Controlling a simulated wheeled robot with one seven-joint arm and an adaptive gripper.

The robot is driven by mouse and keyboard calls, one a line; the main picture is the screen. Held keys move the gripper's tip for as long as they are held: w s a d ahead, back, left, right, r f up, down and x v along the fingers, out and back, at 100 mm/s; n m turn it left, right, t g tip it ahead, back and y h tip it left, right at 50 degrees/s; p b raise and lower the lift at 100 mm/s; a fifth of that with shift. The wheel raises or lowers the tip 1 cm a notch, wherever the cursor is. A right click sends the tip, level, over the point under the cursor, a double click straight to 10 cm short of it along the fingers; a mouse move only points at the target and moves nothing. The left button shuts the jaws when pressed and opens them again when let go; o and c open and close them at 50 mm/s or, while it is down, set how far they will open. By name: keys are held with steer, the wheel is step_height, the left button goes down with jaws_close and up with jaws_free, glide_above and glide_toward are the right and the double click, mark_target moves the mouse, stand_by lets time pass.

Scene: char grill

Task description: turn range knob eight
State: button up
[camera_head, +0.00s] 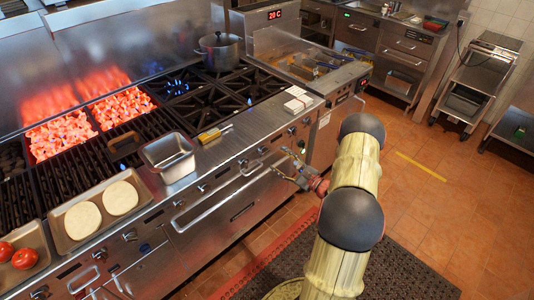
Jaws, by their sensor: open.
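The range (240,125) runs diagonally along the left, with a row of small dark knobs on its steel front panel. Knobs show near the front left (130,236), at the middle (201,188) and farther back (291,130). No numbers are readable, so I cannot tell which is knob eight. My gripper (284,164) is open and empty in front of the panel's right part, close to the knobs there. I cannot tell whether it touches any. My arm covers some of the floor and the area right of the gripper.
A steel oven handle (222,195) sticks out below the knobs. A steel pan (168,156), a tray with flatbreads (62,212) and a pot (219,50) stand on the range. A dark floor mat (405,270) lies below my arm.

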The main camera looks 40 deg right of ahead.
mark_target(267, 152)
steer(key=shift+w+a+b, duration=0.25)
steer(key=shift+w+b, duration=0.2)
steer(key=shift+w, duration=1.5)
steer(key=shift+w+a+b, duration=0.2)
steer(key=shift+w+b, duration=0.2)
steer(key=shift+w, duration=1.5)
steer(key=c, duration=0.3)
steer(key=c, duration=0.8)
steer(key=shift+c, duration=0.3)
steer(key=m+p, duration=0.1)
steer(key=m, duration=0.3)
steer(key=shift+m+p, duration=0.35)
steer(key=shift+m, duration=0.05)
steer(key=shift+m+t+p, duration=0.3)
steer(key=shift+m+p, duration=0.25)
steer(key=shift+m, duration=1.35)
steer(key=shift+d, duration=0.1)
